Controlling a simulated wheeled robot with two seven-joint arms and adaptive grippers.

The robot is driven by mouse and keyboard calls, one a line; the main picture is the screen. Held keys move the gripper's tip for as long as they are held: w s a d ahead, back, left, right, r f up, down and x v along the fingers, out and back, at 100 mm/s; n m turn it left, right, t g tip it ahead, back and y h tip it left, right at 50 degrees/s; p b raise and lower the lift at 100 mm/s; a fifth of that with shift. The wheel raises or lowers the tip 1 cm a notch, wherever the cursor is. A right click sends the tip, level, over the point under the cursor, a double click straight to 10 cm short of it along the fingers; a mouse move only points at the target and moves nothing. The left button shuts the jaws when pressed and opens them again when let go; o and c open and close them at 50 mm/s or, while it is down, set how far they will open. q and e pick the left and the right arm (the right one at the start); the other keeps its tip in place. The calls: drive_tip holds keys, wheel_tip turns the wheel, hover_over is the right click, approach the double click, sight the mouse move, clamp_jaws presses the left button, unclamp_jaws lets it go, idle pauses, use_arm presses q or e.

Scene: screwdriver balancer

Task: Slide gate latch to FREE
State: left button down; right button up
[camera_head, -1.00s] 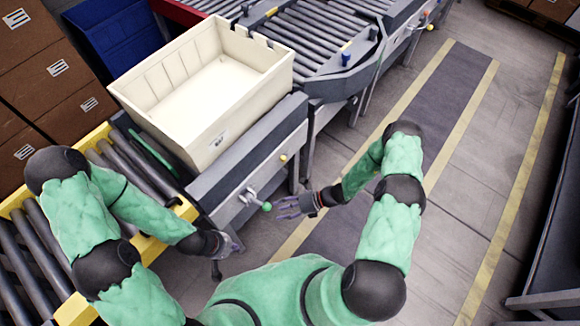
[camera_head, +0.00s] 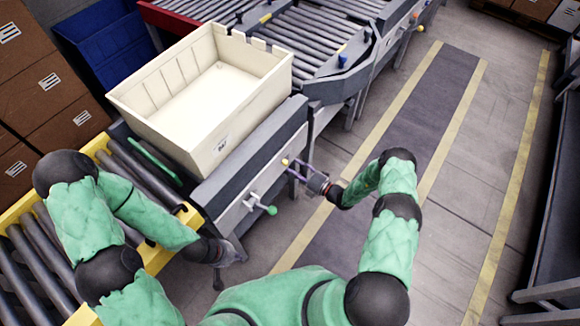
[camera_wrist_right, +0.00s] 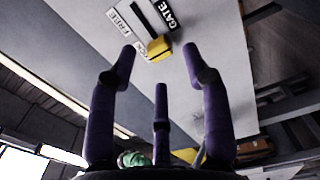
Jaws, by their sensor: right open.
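The gate latch shows as a small yellow knob (camera_head: 285,162) on the grey side panel of the conveyor. In the right wrist view the yellow knob (camera_wrist_right: 158,47) sits beside a FREE label (camera_wrist_right: 128,19) and a GATE label (camera_wrist_right: 165,14). My right gripper (camera_head: 291,170) is open and empty, its fingers pointing at the panel close to the knob. In the right wrist view its purple fingers (camera_wrist_right: 160,65) are spread, with the knob beyond their tips; contact is not evident. My left gripper (camera_head: 237,250) hangs low at the left, its fingers small and unclear.
A green-knobbed lever (camera_head: 271,210) sticks out of the panel left of my right gripper. A cream tote (camera_head: 225,135) stands on the conveyor above the panel. The yellow-framed roller conveyor (camera_head: 163,250) is at the left. The floor walkway (camera_head: 400,150) at the right is clear.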

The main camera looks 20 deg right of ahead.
sight(285, 163)
drive_tip(key=shift+x, duration=1.55)
clamp_jaws()
